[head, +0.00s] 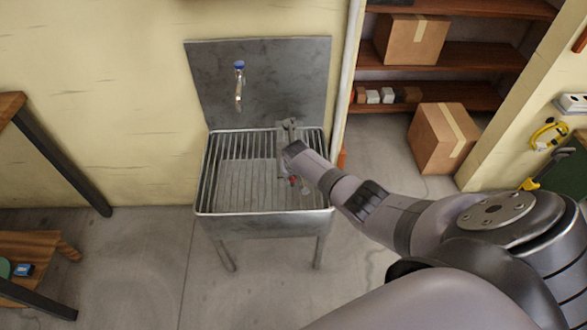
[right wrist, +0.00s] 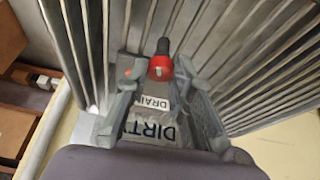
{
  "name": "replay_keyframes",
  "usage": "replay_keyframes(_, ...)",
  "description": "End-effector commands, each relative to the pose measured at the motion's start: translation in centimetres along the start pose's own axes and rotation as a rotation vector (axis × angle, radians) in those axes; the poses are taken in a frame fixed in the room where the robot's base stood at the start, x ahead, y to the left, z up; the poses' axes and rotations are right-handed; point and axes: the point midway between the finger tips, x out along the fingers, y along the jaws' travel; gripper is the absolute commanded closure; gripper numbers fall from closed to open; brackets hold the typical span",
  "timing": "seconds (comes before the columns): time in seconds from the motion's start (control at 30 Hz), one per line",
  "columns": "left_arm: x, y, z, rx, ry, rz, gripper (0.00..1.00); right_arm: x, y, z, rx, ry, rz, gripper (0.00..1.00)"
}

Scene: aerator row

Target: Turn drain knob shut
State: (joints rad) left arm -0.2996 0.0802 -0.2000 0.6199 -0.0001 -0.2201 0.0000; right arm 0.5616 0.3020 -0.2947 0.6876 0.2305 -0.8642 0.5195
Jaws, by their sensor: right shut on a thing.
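The drain knob (right wrist: 160,67) is red with a dark stem, seen in the right wrist view over the metal bars of the sink. My right gripper (right wrist: 158,78) has one finger on each side of the knob and is shut on it. A white DRAIN label (right wrist: 154,103) and a larger DIRTY label (right wrist: 168,132) show between the fingers. In the head view my right gripper (head: 286,150) is at the right part of the sink (head: 203,180), where my wrist hides part of the grip. How far the knob is turned cannot be told. My left gripper is not in view.
A tap (head: 239,85) with a blue top is on the metal backsplash (head: 300,75) above the sink. A pale pipe (head: 347,80) runs up the wall to the right. A cardboard box (head: 443,138) stands by the shelves (head: 470,55). A wooden table is at the left.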

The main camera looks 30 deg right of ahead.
Motion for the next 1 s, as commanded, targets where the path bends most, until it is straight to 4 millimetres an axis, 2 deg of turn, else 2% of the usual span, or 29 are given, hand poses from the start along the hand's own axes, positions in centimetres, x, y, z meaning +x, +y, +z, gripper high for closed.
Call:
replay_keyframes(0.43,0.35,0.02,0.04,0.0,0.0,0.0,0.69,0.06,-0.36,-0.06,0.259,0.0,0.105,1.0)
replay_keyframes(1.0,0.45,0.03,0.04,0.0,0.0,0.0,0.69,0.02,-0.31,-0.11,0.318,0.0,0.131,1.0)
